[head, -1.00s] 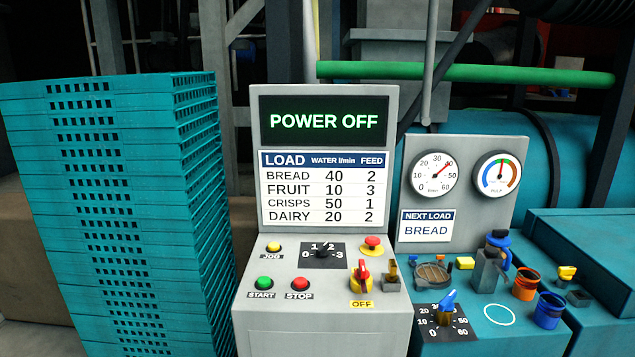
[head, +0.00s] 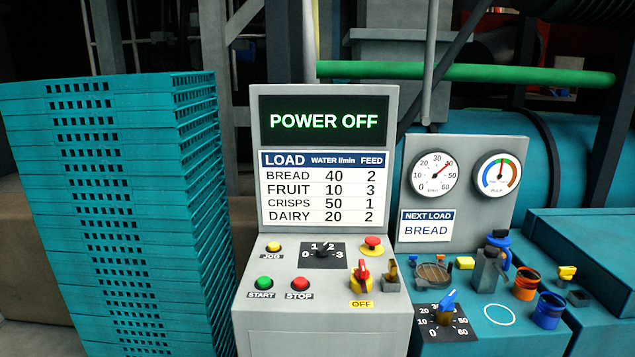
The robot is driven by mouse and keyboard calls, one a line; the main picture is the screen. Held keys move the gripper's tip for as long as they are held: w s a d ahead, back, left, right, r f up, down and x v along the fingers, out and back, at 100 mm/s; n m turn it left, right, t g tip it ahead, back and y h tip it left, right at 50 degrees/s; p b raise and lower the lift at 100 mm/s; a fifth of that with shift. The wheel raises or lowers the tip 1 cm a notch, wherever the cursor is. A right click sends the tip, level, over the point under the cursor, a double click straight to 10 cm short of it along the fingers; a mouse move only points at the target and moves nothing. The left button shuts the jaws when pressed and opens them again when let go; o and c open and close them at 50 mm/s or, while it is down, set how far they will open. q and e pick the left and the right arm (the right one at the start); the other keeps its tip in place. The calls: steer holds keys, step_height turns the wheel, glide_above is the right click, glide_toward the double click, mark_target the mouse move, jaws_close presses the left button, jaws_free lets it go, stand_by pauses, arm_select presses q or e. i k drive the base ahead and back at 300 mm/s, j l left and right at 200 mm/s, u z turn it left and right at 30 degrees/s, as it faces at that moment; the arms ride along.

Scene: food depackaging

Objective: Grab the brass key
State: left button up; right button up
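A small brass-coloured piece (head: 391,271), which looks like the brass key, stands upright on the right edge of the grey control console (head: 278,328). It is just right of the red and yellow rotary switch (head: 362,276), which is labelled OFF. It is too small to tell whether it sits in a lock or slot. Neither of my grippers shows in the head view.
A tall stack of teal crates (head: 85,205) stands left of the console. The console display (head: 324,121) reads POWER OFF. To the right, a teal bench holds a blue-handled dial (head: 446,307), an orange cup (head: 525,285) and a blue cup (head: 548,311).

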mark_target(392, 276)
steer(key=i+j, duration=0.3)
steer(key=i+j+z, duration=0.5)
steer(key=j+z, duration=0.2)
steer(key=j, duration=0.25)
